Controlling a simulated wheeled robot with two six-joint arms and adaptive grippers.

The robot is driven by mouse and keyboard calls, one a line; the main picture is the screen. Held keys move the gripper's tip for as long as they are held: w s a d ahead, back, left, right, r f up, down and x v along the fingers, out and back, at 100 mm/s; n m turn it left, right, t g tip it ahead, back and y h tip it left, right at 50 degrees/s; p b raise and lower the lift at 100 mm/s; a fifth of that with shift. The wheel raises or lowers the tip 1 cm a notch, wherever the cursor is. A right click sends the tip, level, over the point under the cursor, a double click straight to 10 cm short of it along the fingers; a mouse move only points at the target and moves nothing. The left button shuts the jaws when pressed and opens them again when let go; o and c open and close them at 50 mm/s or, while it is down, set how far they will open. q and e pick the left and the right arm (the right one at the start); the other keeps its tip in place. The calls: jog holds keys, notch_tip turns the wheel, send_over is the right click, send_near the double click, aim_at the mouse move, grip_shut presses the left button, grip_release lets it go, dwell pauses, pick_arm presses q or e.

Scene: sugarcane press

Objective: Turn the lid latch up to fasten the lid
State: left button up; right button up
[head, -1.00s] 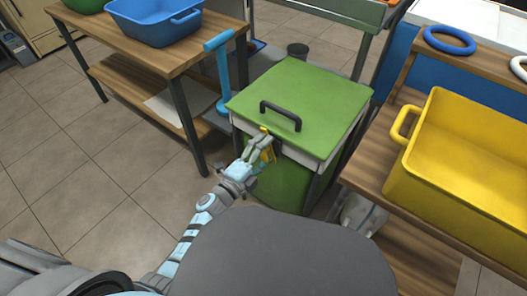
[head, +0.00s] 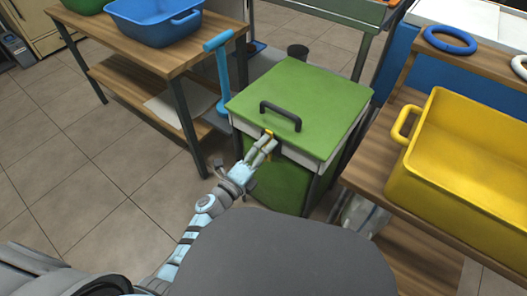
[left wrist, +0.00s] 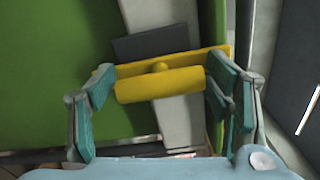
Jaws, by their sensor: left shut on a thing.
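The green box's lid (head: 325,95) lies closed on top, with a black handle (head: 281,112) on it. A yellow latch (head: 269,134) sits at the front edge of the lid, over the pale rim. In the left wrist view the yellow latch (left wrist: 160,86) shows as a bar with a thin plate behind it, lying across between the fingers. My left gripper (head: 262,147) is at the front of the box, shut on the latch, with one finger at each end of the bar. The fingers partly hide the latch in the head view. My right gripper is out of view.
A yellow tub (head: 465,165) stands on a wooden table at the right. A wooden table (head: 180,58) with a blue basin (head: 155,22) stands at the left. A blue T-shaped handle (head: 219,75) rises beside the box. The floor at the left front is clear.

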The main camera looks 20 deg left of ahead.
pick_arm(q)
jog(key=o, duration=0.8)
jog(key=shift+f, duration=0.25)
jog(key=shift+o, duration=1.4)
jog(key=shift+r, duration=0.1)
jog(key=v, duration=1.2)
